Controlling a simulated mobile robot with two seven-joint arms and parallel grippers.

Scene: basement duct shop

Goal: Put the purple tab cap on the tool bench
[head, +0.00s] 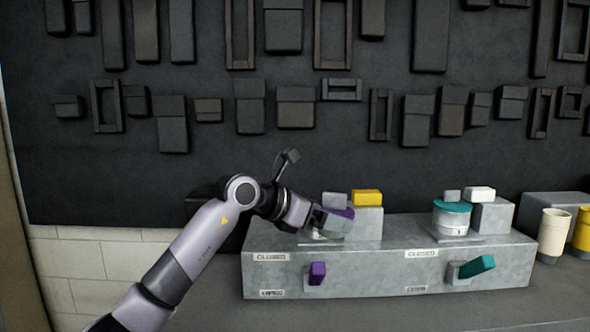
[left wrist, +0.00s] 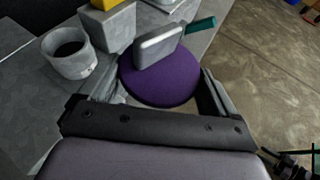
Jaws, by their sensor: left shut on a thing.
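The purple tab cap, a round purple disc with a grey upright tab, is held between the fingers of my left gripper (head: 322,219). In the left wrist view the purple cap (left wrist: 160,85) sits between the two fingers, its grey tab (left wrist: 159,46) on top. In the head view the purple cap (head: 342,212) is partly hidden by the gripper, above the left end of a grey box. An uncapped grey pipe collar (left wrist: 69,53) stands left of the cap in the left wrist view. The dark grey bench top (head: 400,312) runs in front of the box. My right gripper is not in view.
The long grey box (head: 390,265) carries a purple lever (head: 317,273) and a teal lever (head: 477,266). A cream cup (head: 553,237) and a yellow cup (head: 583,235) stand at the right.

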